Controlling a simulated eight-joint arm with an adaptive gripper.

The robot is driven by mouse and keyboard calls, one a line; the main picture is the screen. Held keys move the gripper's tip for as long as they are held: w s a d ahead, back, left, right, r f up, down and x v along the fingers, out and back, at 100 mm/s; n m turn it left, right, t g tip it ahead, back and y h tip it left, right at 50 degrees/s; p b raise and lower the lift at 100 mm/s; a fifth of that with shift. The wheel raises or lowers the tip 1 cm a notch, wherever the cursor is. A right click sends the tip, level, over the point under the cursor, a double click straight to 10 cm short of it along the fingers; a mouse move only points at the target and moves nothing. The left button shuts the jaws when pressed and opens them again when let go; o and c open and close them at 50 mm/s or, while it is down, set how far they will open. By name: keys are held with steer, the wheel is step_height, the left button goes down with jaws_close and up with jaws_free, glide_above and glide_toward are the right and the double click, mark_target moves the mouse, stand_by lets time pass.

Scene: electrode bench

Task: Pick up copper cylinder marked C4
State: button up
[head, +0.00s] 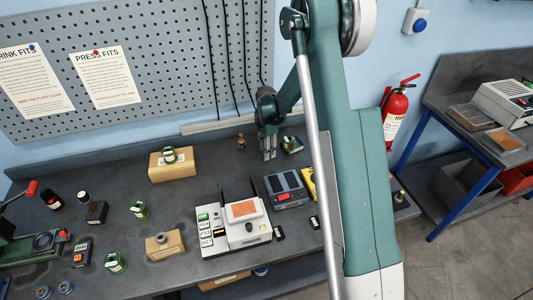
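No marking C4 is legible, so I cannot tell which thing is the copper cylinder marked C4. A small brownish, copper-toned piece (240,142) stands near the back of the bench, left of my gripper. My gripper (270,156) points down over the back of the bench, apart from that piece. Its two fingers look close together, but whether they are open or shut is too small to tell. I see nothing clearly between them. A dark block with a green and white round piece (291,145) is just right of the fingers, partly beside my arm.
A white device with an orange plate (243,210) stands mid-bench. Wooden blocks (172,165) and (165,246), a grey box (286,188) and green-and-white jars (139,210) surround it. A pegboard (150,60) closes the back. My arm hides the bench's right part.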

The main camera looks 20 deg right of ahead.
stand_by(0.4)
steer(key=c, duration=1.1)
steer(key=shift+r, duration=0.15)
steer(key=shift+r, duration=4.9)
